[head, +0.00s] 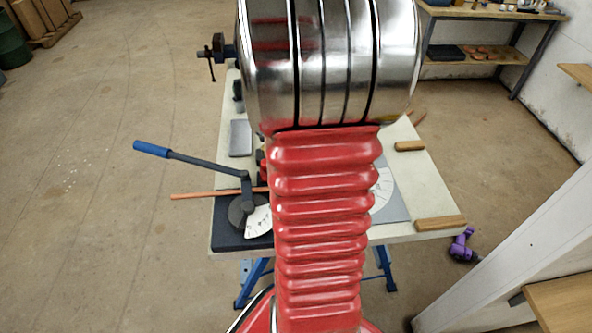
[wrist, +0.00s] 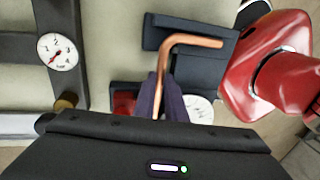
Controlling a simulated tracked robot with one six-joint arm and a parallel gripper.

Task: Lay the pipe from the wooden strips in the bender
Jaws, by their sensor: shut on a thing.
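My gripper (wrist: 164,85) is shut on a copper-coloured pipe (wrist: 190,39) in the wrist view. The pipe runs up from between the dark fingers, then bends and runs right to its end. In the head view my arm hides the gripper. There a copper-coloured pipe length (head: 205,194) sticks out left past the bender (head: 241,208), crossing close by its dark round disc. Whether it is the same pipe, and whether it lies in the bender, I cannot tell. The bender's blue-ended lever (head: 151,149) points left. Two wooden strips (head: 441,223) (head: 410,146) lie at the table's right side.
The pale worktable (head: 425,180) stands on blue legs. A vise (head: 217,53) is at its far left. A pressure gauge (wrist: 57,50) shows left in the wrist view. A purple tool (head: 463,245) lies on the floor. A white post (head: 520,245) stands near right. The left floor is open.

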